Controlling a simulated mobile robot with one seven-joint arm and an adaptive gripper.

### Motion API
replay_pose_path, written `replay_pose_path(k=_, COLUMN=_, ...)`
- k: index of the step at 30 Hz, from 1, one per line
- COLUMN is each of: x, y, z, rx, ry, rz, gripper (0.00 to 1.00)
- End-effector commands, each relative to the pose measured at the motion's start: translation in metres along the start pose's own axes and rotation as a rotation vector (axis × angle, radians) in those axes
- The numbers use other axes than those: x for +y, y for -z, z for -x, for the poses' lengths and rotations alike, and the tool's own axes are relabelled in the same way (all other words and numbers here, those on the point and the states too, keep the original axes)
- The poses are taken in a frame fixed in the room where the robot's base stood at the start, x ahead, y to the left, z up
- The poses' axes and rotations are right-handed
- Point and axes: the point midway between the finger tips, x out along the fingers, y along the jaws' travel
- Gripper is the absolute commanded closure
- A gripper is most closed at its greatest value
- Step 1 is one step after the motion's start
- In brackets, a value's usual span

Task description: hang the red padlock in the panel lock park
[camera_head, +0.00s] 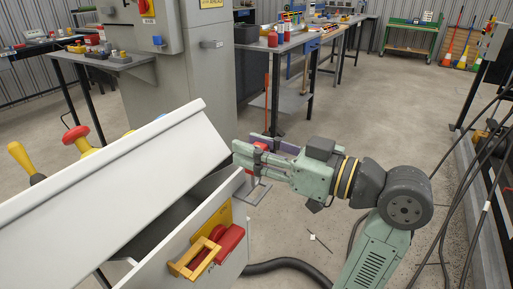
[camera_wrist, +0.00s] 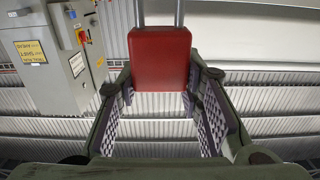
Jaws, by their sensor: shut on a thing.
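The red padlock (camera_wrist: 160,58) is between the fingers of my gripper (camera_wrist: 160,105) in the wrist view, its metal shackle pointing to the top of the picture. In the head view my gripper (camera_head: 255,155) is shut on the padlock (camera_head: 261,146), mostly hidden by the fingers, in the air beyond the white machine's right end. A grey cabinet (camera_head: 150,95) stands behind, with a small grey fitting (camera_head: 211,44) on its side. I cannot tell for sure which fitting is the panel lock park.
A workbench (camera_head: 290,43) with tools stands at the back. Black cables (camera_head: 480,165) hang at the right. Open floor lies beyond my arm.

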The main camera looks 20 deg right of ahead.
Motion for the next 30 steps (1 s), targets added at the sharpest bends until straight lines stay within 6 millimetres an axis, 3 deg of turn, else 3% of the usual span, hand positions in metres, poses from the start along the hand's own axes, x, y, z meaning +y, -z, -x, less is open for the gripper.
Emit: replay_pose_path(k=30, x=0.0002, y=-0.0068, z=0.0005, rx=0.001, ry=-0.001, rz=-0.004, gripper=0.97)
